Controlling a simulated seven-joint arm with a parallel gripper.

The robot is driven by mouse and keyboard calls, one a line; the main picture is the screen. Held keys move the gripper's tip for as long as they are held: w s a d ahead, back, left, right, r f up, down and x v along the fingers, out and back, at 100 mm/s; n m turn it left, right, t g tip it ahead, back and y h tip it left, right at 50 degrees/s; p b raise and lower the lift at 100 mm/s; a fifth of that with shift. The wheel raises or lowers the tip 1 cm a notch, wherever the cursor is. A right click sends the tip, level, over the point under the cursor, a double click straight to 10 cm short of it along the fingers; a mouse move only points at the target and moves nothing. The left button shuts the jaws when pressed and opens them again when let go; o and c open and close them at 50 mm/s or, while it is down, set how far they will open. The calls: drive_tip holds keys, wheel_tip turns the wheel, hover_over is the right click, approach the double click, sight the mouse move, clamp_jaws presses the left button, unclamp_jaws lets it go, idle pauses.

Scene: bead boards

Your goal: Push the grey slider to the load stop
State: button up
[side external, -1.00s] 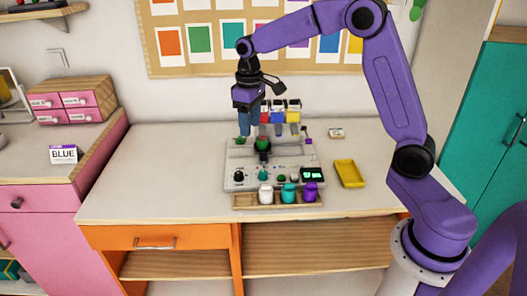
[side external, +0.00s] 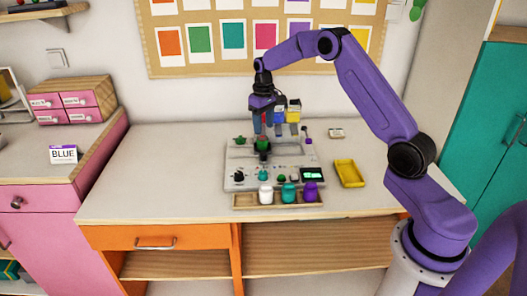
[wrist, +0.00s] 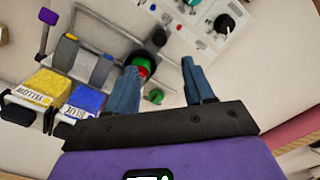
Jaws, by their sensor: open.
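The board (side external: 240,180) stands on the pale worktop, with knobs, a small screen and a black cup-like part (side external: 262,155) bearing green and red. My gripper (side external: 265,131) points down over the back of the board, just above or behind that part. In the wrist view my two blue fingers (wrist: 158,69) are spread with nothing between them. The black part with green and red (wrist: 148,63) shows beside the left fingertip there. Two grey blocks (wrist: 103,70) stand by the labelled bins, one with an orange top, one blue. I cannot tell which piece is the grey slider, nor make out the load stop.
Yellow (wrist: 42,88) and blue (wrist: 82,103) bins stand behind the board, near my gripper. A purple-topped lever (wrist: 46,22) rises beside them. A wooden tray (side external: 240,201) with white, teal and purple pots lies in front. A yellow tray (side external: 350,174) lies right; the worktop's left is clear.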

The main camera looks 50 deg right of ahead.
sight(263, 154)
wheel_tip(263, 154, down, 11)
drive_tip(key=shift+f, duration=0.15)
idle(0.4)
clamp_jaws()
